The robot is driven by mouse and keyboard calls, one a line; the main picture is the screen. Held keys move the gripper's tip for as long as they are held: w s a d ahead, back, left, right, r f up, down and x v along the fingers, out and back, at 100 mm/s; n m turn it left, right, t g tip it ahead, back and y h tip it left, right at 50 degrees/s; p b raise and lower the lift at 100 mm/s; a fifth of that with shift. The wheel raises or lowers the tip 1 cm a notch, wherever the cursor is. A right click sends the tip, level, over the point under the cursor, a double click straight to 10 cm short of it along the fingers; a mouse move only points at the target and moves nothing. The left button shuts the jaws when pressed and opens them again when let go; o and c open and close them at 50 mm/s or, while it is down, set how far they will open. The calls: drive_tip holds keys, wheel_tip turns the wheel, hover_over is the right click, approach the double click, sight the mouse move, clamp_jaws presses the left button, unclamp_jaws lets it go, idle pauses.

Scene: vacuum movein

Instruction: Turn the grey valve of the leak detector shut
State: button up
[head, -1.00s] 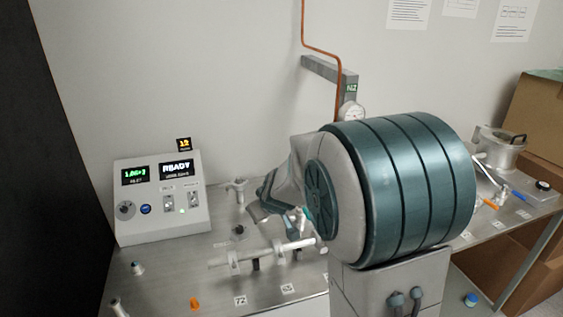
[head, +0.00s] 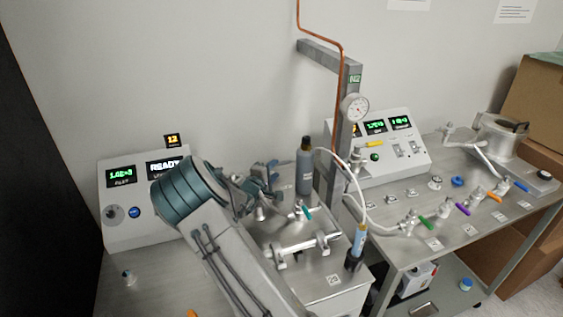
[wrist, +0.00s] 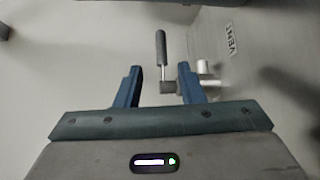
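My gripper (wrist: 159,70) is open in the wrist view, its two blue fingers apart. A valve with a dark grey lever handle (wrist: 161,48) stands just beyond and between the fingertips. Its pale metal body (wrist: 204,80) is partly behind the right finger. I cannot tell whether the fingers touch it. In the head view my gripper (head: 266,184) is at the back of a metal bench unit, above its fittings; the grey handle cannot be made out there. A console reading READY (head: 163,167) stands to the left, partly hidden by my arm.
A teal-handled valve (head: 304,211) and a horizontal metal pipe (head: 305,248) are close to my gripper. A dark bottle (head: 305,165), a post with a gauge (head: 354,108) and a white hose (head: 350,180) stand to the right. A VENT label (wrist: 232,40) shows in the wrist view.

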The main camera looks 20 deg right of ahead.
sight(282, 164)
drive_tip(key=shift+w+d+f, duration=0.1)
drive_tip(key=shift+d, duration=0.2)
drive_tip(key=p+x, duration=0.1)
drive_tip(key=x, duration=0.6)
drive_tip(key=shift+p, duration=0.3)
clamp_jaws()
